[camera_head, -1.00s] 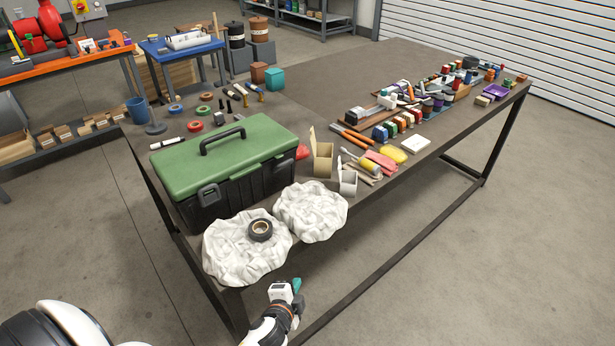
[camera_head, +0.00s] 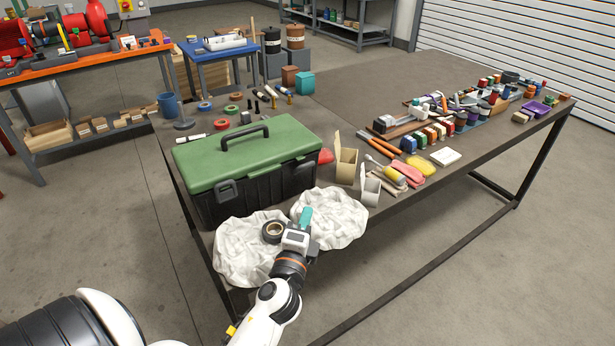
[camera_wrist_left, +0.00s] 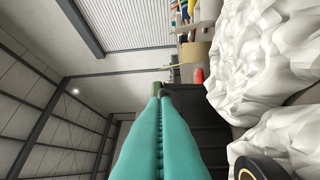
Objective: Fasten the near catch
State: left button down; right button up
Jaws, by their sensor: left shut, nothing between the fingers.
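The toolbox has a green lid (camera_head: 250,152) with a black handle, and a black body (camera_head: 265,193). The lid looks down on the body. A black catch (camera_head: 227,191) shows on the toolbox's front face, towards its left end; I cannot tell whether it is fastened. My left gripper (camera_head: 305,217) is shut and empty, its teal fingers pointing up above the white cloths, in front of the toolbox and right of the catch. In the left wrist view the fingers (camera_wrist_left: 160,105) point towards the dark toolbox body (camera_wrist_left: 190,125); the catch is not clear there. My right gripper is out of view.
Two crumpled white cloths (camera_head: 240,250) lie at the table's near edge, with a roll of dark tape (camera_head: 273,231) on them. An open beige box (camera_head: 346,167) stands right of the toolbox. Tools and small parts crowd the table's right side.

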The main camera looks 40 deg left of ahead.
pick_arm(q)
jog(key=p, duration=0.2)
send_near(305, 166)
jog(key=w+d, duration=0.2)
jog(key=w, duration=0.3)
jog(key=shift+w+a+p, duration=0.3)
jog(key=shift+w+a, duration=0.2)
jog(key=shift+a, duration=0.3)
jog(key=shift+w+a+p, duration=0.3)
jog(key=shift+w+a, duration=0.2)
jog(key=shift+a, duration=0.35)
jog(key=shift+r, duration=0.1)
jog(key=shift+r+p, duration=0.3)
jog(key=shift+p, duration=0.6)
jog(key=shift+a+n+g+p, duration=0.1)
jog(key=shift+n+g+p, duration=0.25)
jog(key=shift+p, duration=0.3)
jog(key=r+p, duration=0.1)
jog(key=p, duration=0.1)
jog(key=n+g+p, duration=0.1)
jog(key=p, duration=0.2)
jog(key=shift+w+a+r+n+h+p, duration=0.2)
jog(key=shift+a+r+n+h+p, duration=0.05)
jog(key=shift+a+r+h+p, duration=0.15)
jog(key=shift+w+a+r+p, duration=0.2)
jog(key=shift+w+a+r, duration=0.05)
jog(key=shift+a, duration=0.3)
jog(key=shift+w+a+r+p, duration=0.2)
jog(key=shift+a+r, duration=0.1)
jog(key=shift+a, duration=0.25)
